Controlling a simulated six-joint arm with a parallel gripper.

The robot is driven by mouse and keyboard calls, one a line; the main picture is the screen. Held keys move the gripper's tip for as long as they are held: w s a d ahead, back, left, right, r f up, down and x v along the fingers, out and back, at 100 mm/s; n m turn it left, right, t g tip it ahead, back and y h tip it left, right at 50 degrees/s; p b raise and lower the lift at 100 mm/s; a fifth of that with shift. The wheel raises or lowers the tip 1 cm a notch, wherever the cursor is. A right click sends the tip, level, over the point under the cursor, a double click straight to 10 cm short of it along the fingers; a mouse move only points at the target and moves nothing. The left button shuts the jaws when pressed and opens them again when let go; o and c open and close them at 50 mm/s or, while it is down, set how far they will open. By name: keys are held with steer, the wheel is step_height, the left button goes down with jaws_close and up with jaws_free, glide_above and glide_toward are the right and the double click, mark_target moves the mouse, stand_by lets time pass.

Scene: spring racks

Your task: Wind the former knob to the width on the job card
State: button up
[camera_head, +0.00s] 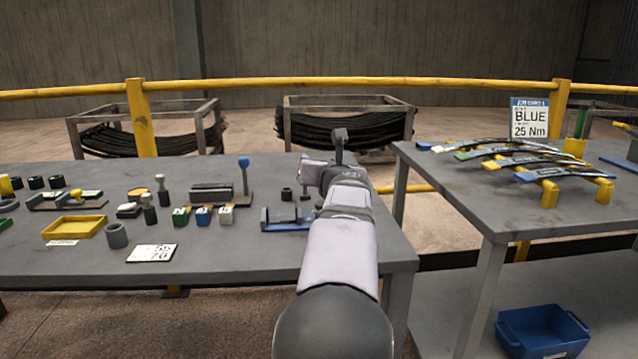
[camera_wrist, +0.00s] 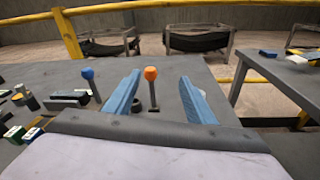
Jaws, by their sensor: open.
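The job card (camera_head: 529,117) stands at the back of the right table and reads "BLUE" and "25 Nm"; its small lines are unreadable. An orange ball knob (camera_wrist: 151,73) on a dark upright post shows in the wrist view, and I cannot tell whether it is the former knob. My gripper (camera_wrist: 160,77) is open, with its two blue fingers on either side of the orange knob in the picture. I see no contact, and how far the knob is from the fingertips is unclear. My arm hides this knob in the head view.
A blue ball knob (camera_head: 244,162) rises beside a grey block to the left. A blue-based fixture (camera_head: 290,226) is near my arm. A white card (camera_head: 152,253) lies in front. Leaf springs (camera_head: 535,160) lie on the right table, above a blue bin (camera_head: 543,333).

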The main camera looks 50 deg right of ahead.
steer(key=w+m+g+h+p, duration=0.1)
steer(key=w+m+g+p, duration=0.1)
steer(key=m+g+p, duration=0.15)
steer(key=m+g+h+p, duration=0.2)
steer(key=m+g+p, duration=0.3)
steer(key=g+p, duration=0.5)
glide_toward(319, 206)
steer(key=d, duration=0.1)
steer(key=d+p, duration=0.1)
steer(key=shift+s+d+r+n+t, duration=0.15)
steer(key=shift+s+d+n+t, duration=0.1)
steer(key=shift+d+t, duration=0.15)
steer(key=shift+w+a+f, duration=0.15)
steer(key=shift+f, duration=0.05)
steer(key=shift+p+x, duration=0.3)
steer(key=shift+x, duration=3.4)
steer(key=c, duration=1)
